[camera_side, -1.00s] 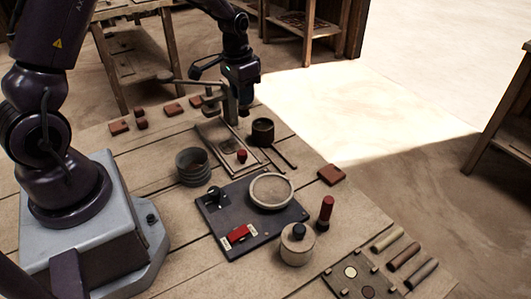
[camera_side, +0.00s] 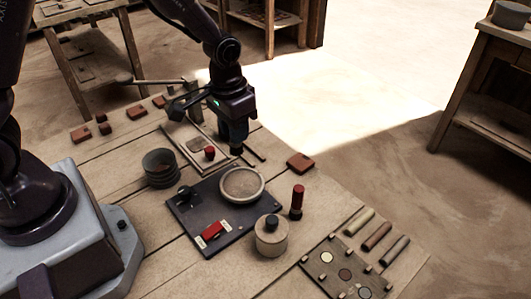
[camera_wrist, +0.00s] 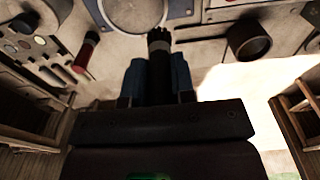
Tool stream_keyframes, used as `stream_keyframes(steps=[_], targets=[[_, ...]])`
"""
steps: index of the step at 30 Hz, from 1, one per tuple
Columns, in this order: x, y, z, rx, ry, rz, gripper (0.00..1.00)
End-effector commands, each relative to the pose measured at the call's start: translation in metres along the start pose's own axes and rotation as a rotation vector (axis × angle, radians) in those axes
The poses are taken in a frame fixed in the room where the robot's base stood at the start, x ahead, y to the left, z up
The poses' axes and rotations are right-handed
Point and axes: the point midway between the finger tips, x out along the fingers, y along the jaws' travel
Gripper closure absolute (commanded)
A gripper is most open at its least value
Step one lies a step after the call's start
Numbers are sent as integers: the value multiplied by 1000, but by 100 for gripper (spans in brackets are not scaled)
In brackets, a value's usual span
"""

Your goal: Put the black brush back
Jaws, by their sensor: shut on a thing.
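My gripper (camera_wrist: 157,80) is shut on the black brush (camera_wrist: 158,55). In the wrist view the brush is a dark upright shaft between the two blue fingers, with a ragged dark tip at the top. In the side view my gripper (camera_side: 236,138) is just behind the round pale dish (camera_side: 242,185), and it hides most of what it holds. A dark cup (camera_wrist: 248,42) stands on the table to the right of the brush in the wrist view, apart from it.
A red-handled tool (camera_side: 297,202) stands upright beside a lidded pale jar (camera_side: 271,237). A dark panel (camera_side: 205,215) with a red switch carries the dish. A grey bowl (camera_side: 160,168), a wooden frame (camera_side: 195,150) and a tray with round wells (camera_side: 345,272) lie around.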

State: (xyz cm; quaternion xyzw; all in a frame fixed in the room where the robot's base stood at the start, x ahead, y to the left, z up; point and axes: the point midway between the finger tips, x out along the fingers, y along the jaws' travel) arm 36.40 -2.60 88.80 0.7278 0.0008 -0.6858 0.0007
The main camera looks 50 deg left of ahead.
Motion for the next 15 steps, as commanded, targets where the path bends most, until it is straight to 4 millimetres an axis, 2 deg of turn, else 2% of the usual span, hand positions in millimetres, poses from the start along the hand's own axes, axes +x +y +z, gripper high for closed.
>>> stream_keyframes(steps=[3,9,15], targets=[[17,2,-30,0,-1,0,100],[55,4,-55,1,-3,0,100],[70,5,-67,1,-1,0,100]])
